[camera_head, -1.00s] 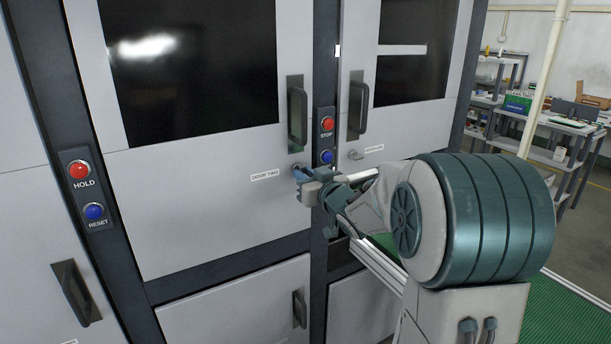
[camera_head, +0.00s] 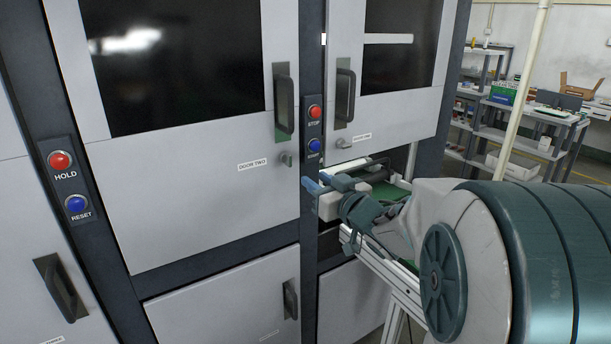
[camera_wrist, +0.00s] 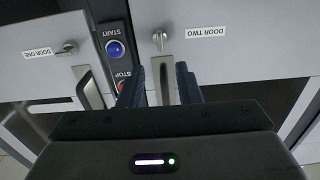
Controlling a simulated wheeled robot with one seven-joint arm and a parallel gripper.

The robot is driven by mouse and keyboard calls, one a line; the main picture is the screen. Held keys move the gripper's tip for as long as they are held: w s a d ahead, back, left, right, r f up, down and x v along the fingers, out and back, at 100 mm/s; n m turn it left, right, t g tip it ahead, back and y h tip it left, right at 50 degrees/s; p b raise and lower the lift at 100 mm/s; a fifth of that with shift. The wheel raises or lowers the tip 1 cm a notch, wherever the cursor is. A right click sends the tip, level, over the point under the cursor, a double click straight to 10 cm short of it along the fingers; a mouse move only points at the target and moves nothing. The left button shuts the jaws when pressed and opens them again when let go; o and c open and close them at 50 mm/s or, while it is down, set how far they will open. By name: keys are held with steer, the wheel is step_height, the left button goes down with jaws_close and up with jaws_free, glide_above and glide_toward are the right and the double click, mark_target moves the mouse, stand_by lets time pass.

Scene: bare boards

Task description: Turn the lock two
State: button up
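The lock of door two (camera_head: 288,158) is a small metal knob beside the "DOOR TWO" label (camera_head: 252,164). In the wrist view this lock (camera_wrist: 158,40) shows with its grip pointing roughly up and down the picture. My gripper (camera_head: 312,184) is below and right of the lock in the head view, apart from it. In the wrist view my gripper (camera_wrist: 160,88) has its two dark blue fingers spread, with nothing between them. The lock lies beyond the fingertips, in line with the gap.
The door two handle (camera_head: 284,103) is above the lock. The door one lock (camera_head: 344,143), a red STOP button (camera_head: 315,112) and a blue START button (camera_head: 314,146) are close to the right.

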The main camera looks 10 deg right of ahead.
steer(key=shift+v, duration=1.45)
steer(key=shift+f, duration=0.1)
steer(key=s+d+f+m+g+h, duration=0.3)
steer(key=s+f+m+g+h, duration=0.1)
steer(key=s+f+g+h, duration=0.3)
steer(key=s+a+f+g, duration=0.3)
steer(key=s+a, duration=0.1)
steer(key=s, duration=0.4)
steer(key=s+a+f+g+y, duration=0.1)
steer(key=s+a+f+g, duration=0.3)
steer(key=s, duration=0.4)
steer(key=shift+f, duration=0.2)
